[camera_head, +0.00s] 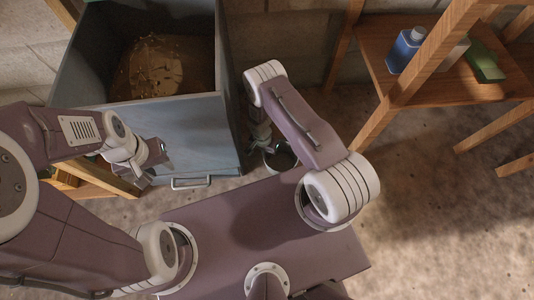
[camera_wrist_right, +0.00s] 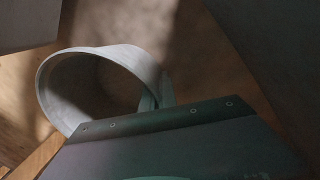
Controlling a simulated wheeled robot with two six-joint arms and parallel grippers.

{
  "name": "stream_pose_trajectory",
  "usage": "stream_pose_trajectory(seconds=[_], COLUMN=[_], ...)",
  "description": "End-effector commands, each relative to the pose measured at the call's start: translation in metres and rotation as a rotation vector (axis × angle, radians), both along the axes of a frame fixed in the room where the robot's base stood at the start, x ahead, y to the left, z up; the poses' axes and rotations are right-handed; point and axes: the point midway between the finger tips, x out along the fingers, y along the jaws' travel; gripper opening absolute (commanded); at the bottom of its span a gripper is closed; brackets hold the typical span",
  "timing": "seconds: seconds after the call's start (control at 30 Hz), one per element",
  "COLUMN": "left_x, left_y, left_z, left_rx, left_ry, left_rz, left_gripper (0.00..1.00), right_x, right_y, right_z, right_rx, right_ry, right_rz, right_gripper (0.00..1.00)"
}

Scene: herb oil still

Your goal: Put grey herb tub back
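The grey herb tub (camera_head: 282,158) shows in the head view just below and right of my right gripper (camera_head: 262,143), partly behind my right forearm. In the right wrist view the tub (camera_wrist_right: 108,57) is close, its round mouth facing the camera.
A large grey-blue bin (camera_head: 165,125) with brown material (camera_head: 160,66) inside stands at the back left. A wooden shelf (camera_head: 375,38) at right carries a blue bottle (camera_head: 404,48) and a green item (camera_head: 484,62). The floor (camera_head: 440,210) at right is clear.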

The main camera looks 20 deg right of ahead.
Motion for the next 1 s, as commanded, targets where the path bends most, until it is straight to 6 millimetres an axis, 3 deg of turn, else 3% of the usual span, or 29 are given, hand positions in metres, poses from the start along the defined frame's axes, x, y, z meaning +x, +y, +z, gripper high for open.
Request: stream_pose_trajectory(seconds=[0.03,0.1,0.43,0.8,1.0], left_x=[0.000,0.000,0.000,0.000,0.000], left_y=[0.000,0.000,0.000,0.000,0.000], left_z=[-0.001,0.000,0.003,0.061,0.074], left_rx=[0.000,0.000,0.000,0.000,0.000], left_ry=[0.000,0.000,0.000,0.000,0.000], left_rz=[0.000,0.000,0.000,0.000,0.000], left_gripper=[0.36,0.36,0.36,0.36,0.36], right_x=[0.000,0.000,0.000,0.008,0.010], right_y=[0.000,0.000,0.000,0.007,0.010], right_z=[-0.001,-0.001,0.004,0.095,0.120], right_rx=[0.000,0.000,0.000,0.000,0.000], right_ry=[0.000,0.000,0.000,-0.001,-0.001], right_rz=[0.000,0.000,0.000,0.001,0.001], right_gripper=[0.08,0.24,0.24,0.24,0.24])
